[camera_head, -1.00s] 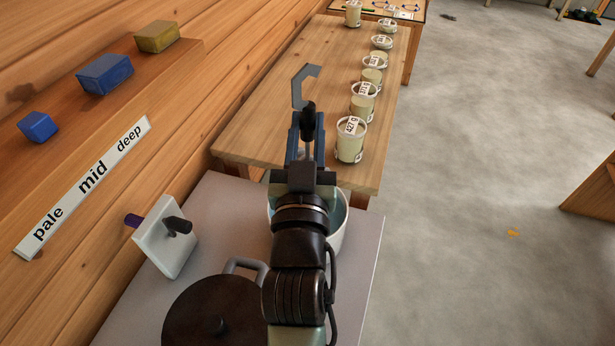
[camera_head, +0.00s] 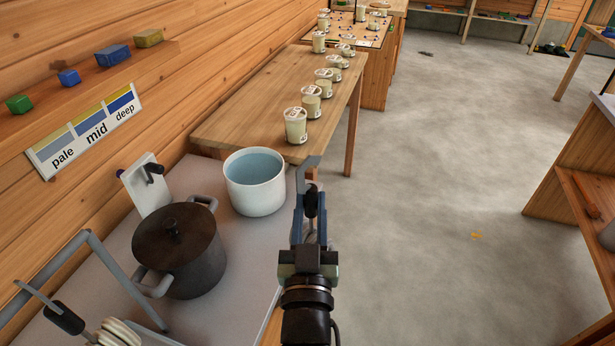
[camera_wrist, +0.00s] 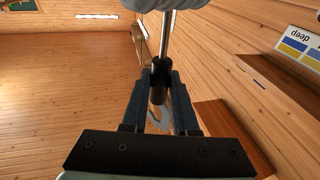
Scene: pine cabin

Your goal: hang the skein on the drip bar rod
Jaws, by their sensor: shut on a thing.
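My gripper (camera_head: 310,215) is shut on the black handle (camera_wrist: 158,82) of a hook tool, right of the white pot in the head view. A grey bent bar (camera_head: 100,250), perhaps the drip bar, stands at the lower left of the head view, well apart from my gripper.
A white pot of bluish liquid (camera_head: 256,196) and a dark lidded pot (camera_head: 178,262) stand on the grey counter (camera_head: 240,300). Several jars line the wooden table (camera_head: 250,115). Open floor lies right.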

